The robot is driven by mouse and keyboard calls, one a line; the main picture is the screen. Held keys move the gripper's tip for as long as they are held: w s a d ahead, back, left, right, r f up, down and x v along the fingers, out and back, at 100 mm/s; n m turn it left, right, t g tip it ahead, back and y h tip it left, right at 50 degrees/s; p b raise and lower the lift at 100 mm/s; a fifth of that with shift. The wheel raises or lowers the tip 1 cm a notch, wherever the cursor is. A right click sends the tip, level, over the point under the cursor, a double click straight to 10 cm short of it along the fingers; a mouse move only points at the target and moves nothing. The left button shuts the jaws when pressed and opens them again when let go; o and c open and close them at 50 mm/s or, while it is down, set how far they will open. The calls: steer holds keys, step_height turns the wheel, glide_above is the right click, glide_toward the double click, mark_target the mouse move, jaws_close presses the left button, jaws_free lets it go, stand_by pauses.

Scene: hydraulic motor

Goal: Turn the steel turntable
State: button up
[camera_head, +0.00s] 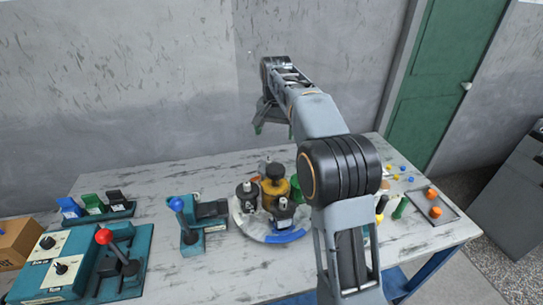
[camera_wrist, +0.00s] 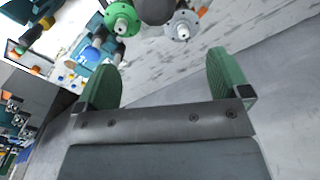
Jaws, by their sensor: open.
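The steel turntable (camera_head: 243,221) is a round grey disc on the table, with a blue patch on its front rim. It carries several motor parts, including a yellow and black one (camera_head: 274,187) and a dark one with a light tip (camera_head: 247,193). My arm hides its right side. My gripper (camera_head: 273,127) is open and empty, raised above and behind the turntable, near the wall. In the wrist view its green-padded fingers (camera_wrist: 165,78) are spread. Beyond them are a green flanged part (camera_wrist: 122,19) and a grey flanged part (camera_wrist: 182,26).
A blue-knobbed lever unit (camera_head: 189,222) stands left of the turntable. A teal control box with a red-knobbed lever (camera_head: 104,237) is further left. A tray with orange parts (camera_head: 433,207) is at right.

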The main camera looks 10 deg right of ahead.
mark_target(275, 168)
steer(key=f, duration=0.9)
steer(key=s+f, duration=0.1)
steer(key=f, duration=0.4)
steer(key=shift+c, duration=0.3)
steer(key=shift+r, duration=0.1)
steer(key=c, duration=1.2)
